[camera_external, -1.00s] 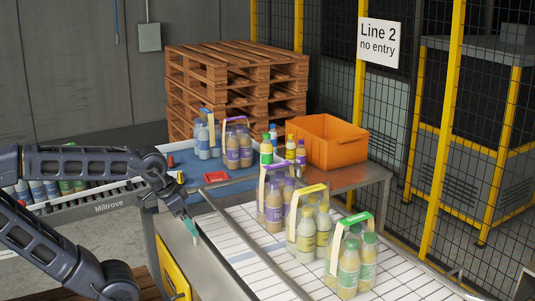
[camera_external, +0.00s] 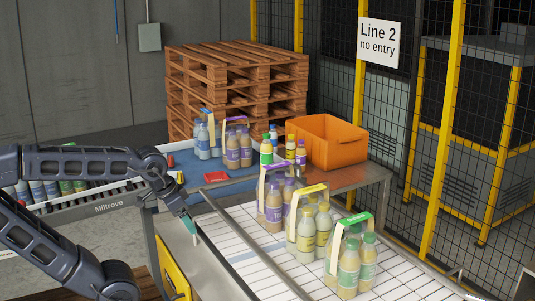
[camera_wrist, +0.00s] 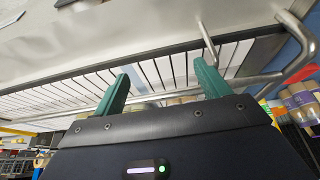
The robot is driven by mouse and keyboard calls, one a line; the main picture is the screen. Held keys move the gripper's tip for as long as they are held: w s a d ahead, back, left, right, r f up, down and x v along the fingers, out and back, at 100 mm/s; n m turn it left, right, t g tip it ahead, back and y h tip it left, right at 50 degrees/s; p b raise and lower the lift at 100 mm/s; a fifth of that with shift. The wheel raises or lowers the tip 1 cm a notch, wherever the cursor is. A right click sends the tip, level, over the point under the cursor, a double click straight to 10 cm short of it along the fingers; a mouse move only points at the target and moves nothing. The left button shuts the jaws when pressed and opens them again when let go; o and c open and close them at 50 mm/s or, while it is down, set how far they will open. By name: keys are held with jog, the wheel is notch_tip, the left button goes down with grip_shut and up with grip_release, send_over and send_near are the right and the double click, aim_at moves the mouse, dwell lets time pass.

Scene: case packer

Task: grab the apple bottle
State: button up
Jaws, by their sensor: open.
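Several loose bottles stand on the far table beside the orange crate: a green-capped bottle (camera_external: 266,151), a yellow-capped bottle (camera_external: 290,147), a purple-capped bottle (camera_external: 300,153) and a blue-capped one behind. Their labels are too small to read, so I cannot tell which is apple. My gripper (camera_external: 192,228) is open and empty, low over the near metal edge of the conveyor, well apart from these bottles. In the wrist view its two green fingers (camera_wrist: 161,75) are spread with nothing between them.
Carrier packs with purple (camera_external: 274,207), yellow (camera_external: 308,234) and green (camera_external: 351,262) tops stand on the white slatted conveyor (camera_external: 226,238). More packs stand behind. An orange crate (camera_external: 325,152) is at the back right. A metal rail (camera_external: 232,243) runs beside my gripper.

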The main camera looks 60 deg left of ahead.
jog(key=shift+w+r, duration=0.1)
jog(key=w+a+r, duration=0.4)
jog(key=w+a, duration=0.1)
jog(key=w, duration=0.4)
jog(key=w+a+r, duration=0.4)
jog(key=w+a, duration=0.1)
jog(key=w, duration=0.4)
jog(key=w+a+r, duration=0.5)
jog(key=w, duration=0.4)
send_near(265, 145)
jog(key=a, duration=0.2)
jog(key=shift+x, duration=5.5)
jog(key=shift+w+d+r, duration=0.1)
jog(key=shift+w+d, duration=0.05)
jog(key=shift+w, duration=0.05)
jog(key=c, duration=1.2)
jog(key=shift+r, duration=0.1)
jog(key=shift+c, duration=0.2)
